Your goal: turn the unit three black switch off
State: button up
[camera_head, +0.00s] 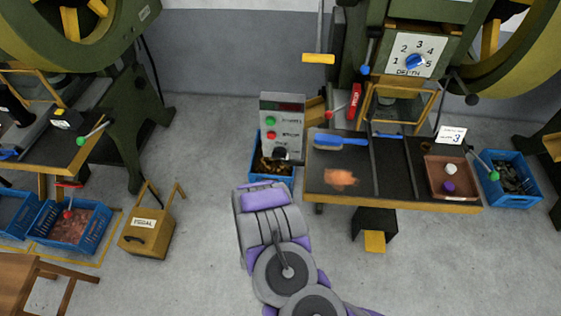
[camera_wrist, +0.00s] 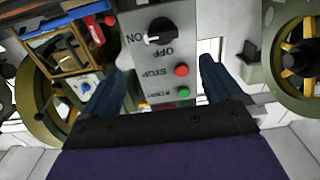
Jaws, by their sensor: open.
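The grey control box (camera_head: 283,118) stands at the left end of the workbench marked 3, with a green and a red button and a black switch (camera_head: 280,154) near its bottom. In the wrist view the box (camera_wrist: 143,70) appears upside down, and the black rotary switch (camera_wrist: 162,30) shows between ON and OFF labels. Its white mark points toward the ON side. My gripper (camera_wrist: 163,68) is open and empty, its dark fingers apart on either side of the box face, with the switch beyond the tips. In the head view my arm covers the area below the box.
The workbench (camera_head: 400,199) carries a blue brush (camera_head: 341,140), copper scraps (camera_head: 341,178) and a red-brown tray (camera_head: 451,176). A yellow pedal box (camera_head: 146,234) stands on the floor at left. Open floor lies in front.

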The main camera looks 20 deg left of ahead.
send_near(280, 158)
jog(key=w+a, duration=0.2)
jog(key=w, duration=0.3)
jog(key=w+b, duration=0.1)
jog(key=w, duration=0.1)
jog(key=shift+w+d+r, duration=0.1)
jog(key=shift+w+d, duration=0.15)
jog(key=shift+w+a, duration=0.1)
jog(key=shift+w, duration=0.25)
jog(key=shift+w+a, duration=0.2)
jog(key=shift+w, duration=0.1)
jog(key=shift+w+a, duration=0.2)
jog(key=shift+a, duration=0.3)
jog(key=shift+d, duration=0.45)
jog(key=c, duration=0.4)
jog(key=shift+s+a, duration=0.1)
jog(key=shift+a, duration=0.1)
jog(key=c, duration=0.6)
jog(key=shift+c, duration=0.2)
